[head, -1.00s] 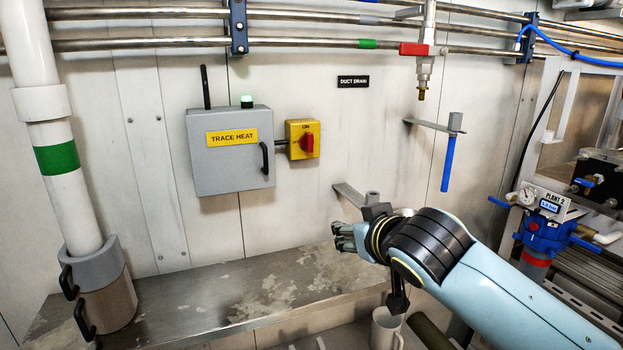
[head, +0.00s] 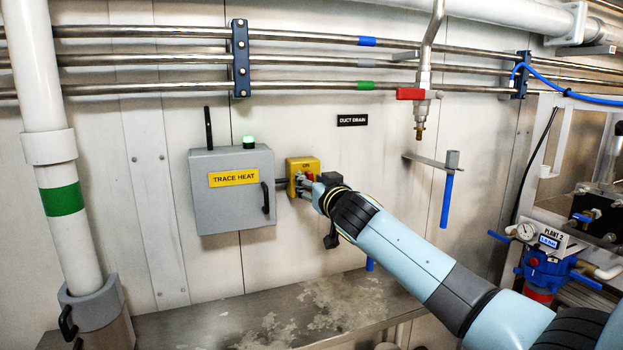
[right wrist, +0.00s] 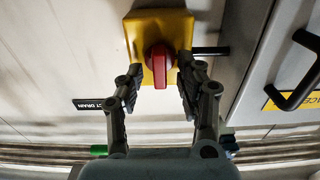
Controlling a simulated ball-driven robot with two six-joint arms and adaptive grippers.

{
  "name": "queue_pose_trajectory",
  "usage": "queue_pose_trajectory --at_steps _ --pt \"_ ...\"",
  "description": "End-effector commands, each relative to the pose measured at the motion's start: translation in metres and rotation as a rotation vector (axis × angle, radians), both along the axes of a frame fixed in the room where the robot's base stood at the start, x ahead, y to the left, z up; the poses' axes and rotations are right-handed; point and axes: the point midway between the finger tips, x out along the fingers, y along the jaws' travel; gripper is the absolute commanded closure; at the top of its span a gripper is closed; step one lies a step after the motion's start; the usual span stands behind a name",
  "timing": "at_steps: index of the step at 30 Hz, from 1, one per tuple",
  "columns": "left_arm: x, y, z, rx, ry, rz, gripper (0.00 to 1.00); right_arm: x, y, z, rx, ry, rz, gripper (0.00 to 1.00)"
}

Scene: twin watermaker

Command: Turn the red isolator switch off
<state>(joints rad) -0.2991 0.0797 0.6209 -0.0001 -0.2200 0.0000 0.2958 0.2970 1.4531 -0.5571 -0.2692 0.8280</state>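The red isolator switch (right wrist: 159,64) is a red knob on a yellow box, mounted on the wall right of the grey TRACE HEAT box. In the head view the yellow box (head: 296,164) shows, with the knob mostly hidden behind my right gripper (head: 304,185). In the right wrist view my right gripper (right wrist: 157,90) is open, its fingers on either side of the knob with gaps visible; whether either touches it I cannot tell. The knob's grip lies along the picture's vertical there. My left gripper is not in view.
The grey TRACE HEAT box (head: 232,205) with a lit green lamp (head: 248,142) and black handle is just left of the switch. Pipes (head: 300,60) run above. A metal bench (head: 240,315) lies below. A bracket with a blue rod (head: 447,200) is to the right.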

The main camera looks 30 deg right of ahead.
Motion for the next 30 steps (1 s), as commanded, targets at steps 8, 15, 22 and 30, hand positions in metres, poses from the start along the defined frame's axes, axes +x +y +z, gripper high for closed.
queue_pose_trajectory --at_steps 8,15,22,30 --pt "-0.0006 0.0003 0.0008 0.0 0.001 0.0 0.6 0.0064 -0.0015 -0.0005 -0.001 0.001 0.0 0.63" --pt "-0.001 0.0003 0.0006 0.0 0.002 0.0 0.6 0.0061 -0.0015 -0.0005 -0.001 0.001 0.0 0.82" --pt "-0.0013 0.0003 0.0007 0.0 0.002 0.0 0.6 0.006 -0.0015 -0.0005 -0.001 0.001 0.0 1.0" --pt "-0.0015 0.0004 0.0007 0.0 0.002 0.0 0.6 0.006 -0.0013 -0.0005 -0.016 0.005 0.0 1.0"
